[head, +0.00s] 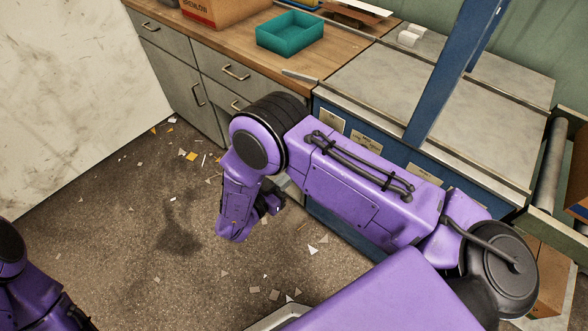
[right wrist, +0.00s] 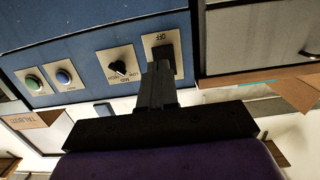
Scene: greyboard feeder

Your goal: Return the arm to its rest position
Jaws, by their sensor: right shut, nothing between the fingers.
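My right arm reaches across the head view, bent at the elbow, with its forearm hanging down in front of the blue feeder (head: 425,160). My right gripper (right wrist: 158,80) is shut and empty in the right wrist view. Its fingertips overlap the OFF plate (right wrist: 163,42) on the feeder's blue panel; I cannot tell whether they touch. In the head view the gripper is mostly hidden beside the forearm. Part of my left arm shows at the bottom left of the head view; its gripper is out of frame.
A black knob (right wrist: 117,67), a blue button (right wrist: 64,77) and a green button (right wrist: 33,83) sit on the panel. A teal tray (head: 290,50) and a cardboard box (head: 213,10) stand on the wooden counter (head: 185,38). Scraps litter the open floor (head: 130,240) at left.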

